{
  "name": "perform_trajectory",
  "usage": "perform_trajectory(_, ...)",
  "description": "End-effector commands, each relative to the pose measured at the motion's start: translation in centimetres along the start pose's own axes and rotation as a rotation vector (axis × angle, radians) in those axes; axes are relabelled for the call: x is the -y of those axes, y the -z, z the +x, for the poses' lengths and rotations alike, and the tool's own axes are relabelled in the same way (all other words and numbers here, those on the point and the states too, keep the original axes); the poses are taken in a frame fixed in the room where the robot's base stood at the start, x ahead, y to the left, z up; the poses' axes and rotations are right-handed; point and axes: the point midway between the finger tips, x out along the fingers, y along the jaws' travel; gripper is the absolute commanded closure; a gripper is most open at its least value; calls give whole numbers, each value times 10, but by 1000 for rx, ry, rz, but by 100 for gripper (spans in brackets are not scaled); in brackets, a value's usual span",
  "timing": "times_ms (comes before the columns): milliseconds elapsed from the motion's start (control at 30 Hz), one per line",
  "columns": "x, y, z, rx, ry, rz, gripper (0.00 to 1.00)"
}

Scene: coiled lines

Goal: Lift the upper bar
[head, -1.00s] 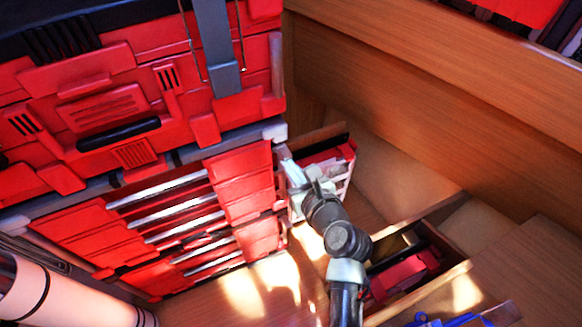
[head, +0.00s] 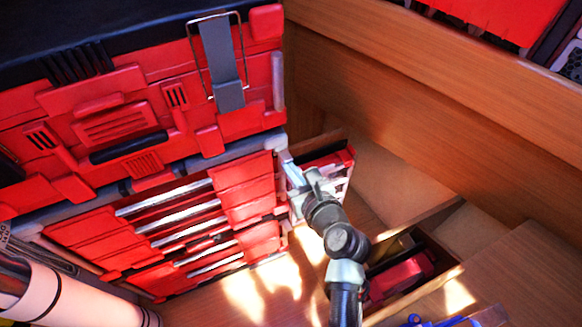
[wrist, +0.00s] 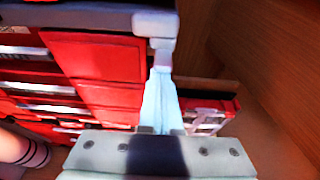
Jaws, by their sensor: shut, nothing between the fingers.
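Several silver bars run across the front of the lower red drawer unit; the uppermost bar (head: 165,198) is horizontal and lies to the left of my gripper. A thin wire loop (head: 214,17) stands around a grey strap on the red upper box (head: 115,122). I cannot tell which of these the task calls the upper bar. My gripper (head: 285,160) is shut and empty by the unit's right front corner. In the wrist view its pale blue fingers (wrist: 160,95) point up to a grey corner block (wrist: 155,24); whether they touch it is unclear.
A red-and-white case (head: 325,167) stands close behind my gripper. An open wooden compartment with a red item (head: 400,277) lies at the lower right. A wooden wall (head: 440,110) closes the right side. A pale roll (head: 75,297) is at the lower left.

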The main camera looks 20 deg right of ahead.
Motion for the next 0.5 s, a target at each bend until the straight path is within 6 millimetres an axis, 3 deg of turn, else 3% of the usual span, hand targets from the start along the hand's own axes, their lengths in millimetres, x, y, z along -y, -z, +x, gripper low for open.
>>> perform_trajectory(133,1,4,5,12,1,-1,100)
perform_trajectory(333,1,43,20,3,-2,1,100)
perform_trajectory(500,2,38,-16,2,2,-2,100)
